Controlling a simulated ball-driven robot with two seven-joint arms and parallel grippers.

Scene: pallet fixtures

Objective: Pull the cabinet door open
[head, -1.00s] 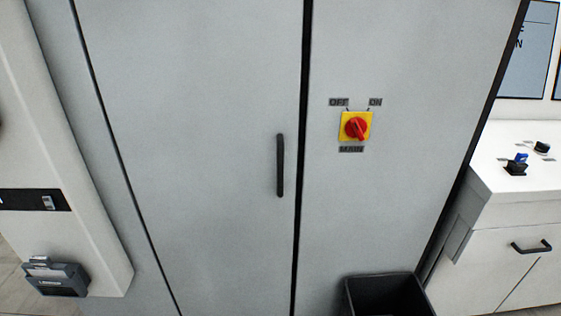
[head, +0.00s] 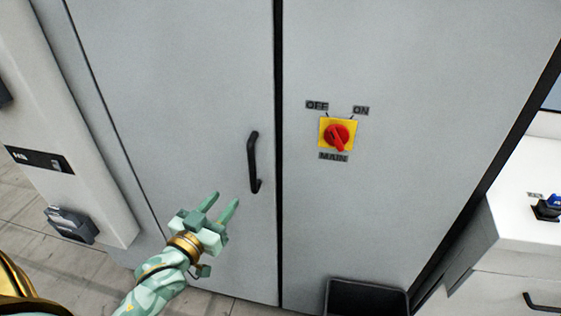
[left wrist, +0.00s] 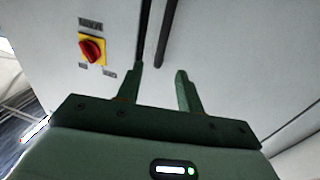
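The grey cabinet door (head: 180,110) is shut, with a dark seam along its right edge. Its black vertical bar handle (head: 253,162) sits near that edge. My left gripper (head: 225,203) is open and empty, just below and left of the handle, with its fingers pointing up toward it. In the left wrist view the two green fingers (left wrist: 160,80) are spread apart, and the dark handle (left wrist: 164,40) shows beyond them, between the fingertips. The handle is not between the fingers in depth as far as I can see. My right gripper is not in view.
A red and yellow main switch (head: 337,134) is on the fixed panel right of the door. A black bin (head: 368,297) stands on the floor below it. A white counter (head: 540,190) is at the right, and a pale unit (head: 70,140) stands at the left.

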